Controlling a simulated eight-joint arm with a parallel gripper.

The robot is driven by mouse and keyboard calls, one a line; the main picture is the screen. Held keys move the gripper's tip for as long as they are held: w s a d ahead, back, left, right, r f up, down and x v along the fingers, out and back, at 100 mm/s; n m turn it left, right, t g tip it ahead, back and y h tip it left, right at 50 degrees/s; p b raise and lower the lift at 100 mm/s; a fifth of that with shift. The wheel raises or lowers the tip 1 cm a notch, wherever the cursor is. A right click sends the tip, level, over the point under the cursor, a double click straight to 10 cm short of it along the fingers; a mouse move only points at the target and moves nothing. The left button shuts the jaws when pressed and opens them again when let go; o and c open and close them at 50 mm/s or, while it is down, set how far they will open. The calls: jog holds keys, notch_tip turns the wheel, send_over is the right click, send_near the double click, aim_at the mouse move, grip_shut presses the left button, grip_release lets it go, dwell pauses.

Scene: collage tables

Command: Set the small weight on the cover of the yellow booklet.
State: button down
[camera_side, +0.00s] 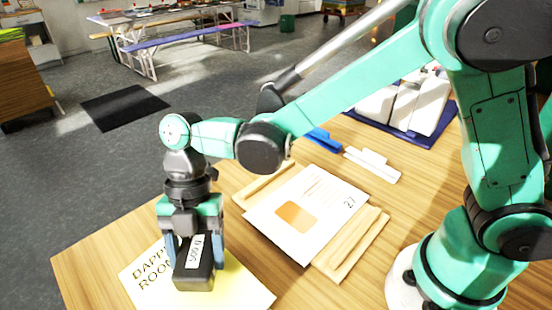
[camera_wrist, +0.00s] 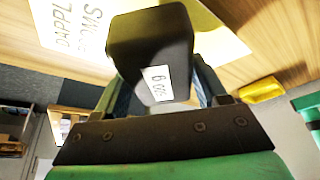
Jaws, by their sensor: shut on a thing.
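The small weight is a dark block (camera_side: 194,277) with a white label that appears to read 500 g. My gripper (camera_side: 195,250) points down and is shut on it, one finger on each side. The yellow booklet (camera_side: 242,289) lies flat near the table's front left edge, with DAPPLE ROOM lettering on its cover. The weight is over the cover and hides part of it; I cannot tell whether they touch. In the wrist view the weight (camera_wrist: 150,38) sits between the fingers, with the pale booklet (camera_wrist: 62,22) beyond it.
A white sheet (camera_side: 303,217) marked 27, with an orange patch, lies on a wooden holder (camera_side: 355,250) right of the booklet. A blue piece (camera_side: 323,139) and a white piece (camera_side: 372,165) lie behind it. White blocks stand in a blue tray (camera_side: 428,140) at the back.

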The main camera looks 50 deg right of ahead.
jog(key=shift+f, duration=0.15)
jog(key=shift+f, duration=1.3)
dwell(0.3)
jog(key=shift+f, duration=0.65)
dwell(0.4)
grip_release()
jog(key=shift+r, duration=3.45)
